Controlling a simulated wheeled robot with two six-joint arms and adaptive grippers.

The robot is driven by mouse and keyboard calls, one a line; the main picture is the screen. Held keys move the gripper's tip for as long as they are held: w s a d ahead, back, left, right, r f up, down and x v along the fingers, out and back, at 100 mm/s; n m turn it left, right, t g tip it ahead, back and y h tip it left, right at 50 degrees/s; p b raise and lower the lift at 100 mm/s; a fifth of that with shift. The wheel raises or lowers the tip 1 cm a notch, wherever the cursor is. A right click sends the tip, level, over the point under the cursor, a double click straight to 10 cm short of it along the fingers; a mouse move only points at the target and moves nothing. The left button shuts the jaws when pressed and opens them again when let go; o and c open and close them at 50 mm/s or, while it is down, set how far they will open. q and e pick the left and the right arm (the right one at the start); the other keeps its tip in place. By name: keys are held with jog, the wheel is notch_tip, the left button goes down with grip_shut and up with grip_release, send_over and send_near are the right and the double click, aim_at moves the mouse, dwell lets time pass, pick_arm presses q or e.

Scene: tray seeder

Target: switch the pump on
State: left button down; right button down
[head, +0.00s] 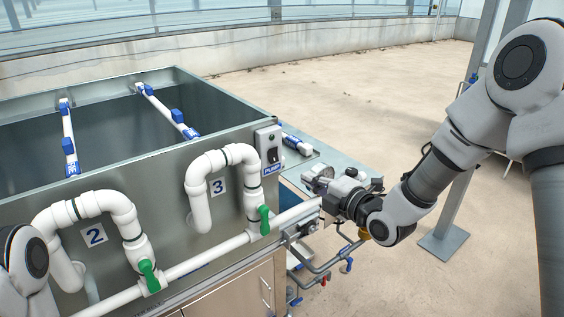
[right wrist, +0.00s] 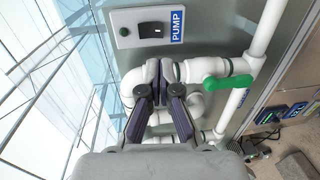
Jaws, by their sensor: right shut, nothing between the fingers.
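The pump switch box (head: 268,150) is a light grey plate on the tank's side wall, above a blue PUMP label. It carries a dark rocker switch (head: 273,155). In the right wrist view the rocker (right wrist: 152,30) sits between a small green round button or lamp (right wrist: 124,31) and the PUMP label (right wrist: 177,25). I cannot tell which way the rocker is set. My right gripper (head: 318,184) is shut and empty, right of and below the box, apart from it. Its fingertips (right wrist: 159,68) show below the box in the wrist view. My left gripper is out of view.
White pipes with green valve handles (head: 264,219) (head: 149,275) run along the tank wall (head: 150,190), near the box. Number plates 2 (head: 94,235) and 3 (head: 218,186) mark them. Open floor lies behind.

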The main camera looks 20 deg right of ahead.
aim_at(275, 161)
jog(key=p+x, duration=0.4)
jog(key=x, duration=0.6)
jog(key=shift+w+a+r, duration=0.1)
jog(key=shift+w, duration=0.1)
jog(key=shift+w+a+f, duration=0.15)
jog(key=shift+w+f, duration=0.1)
jog(key=shift+w, duration=0.2)
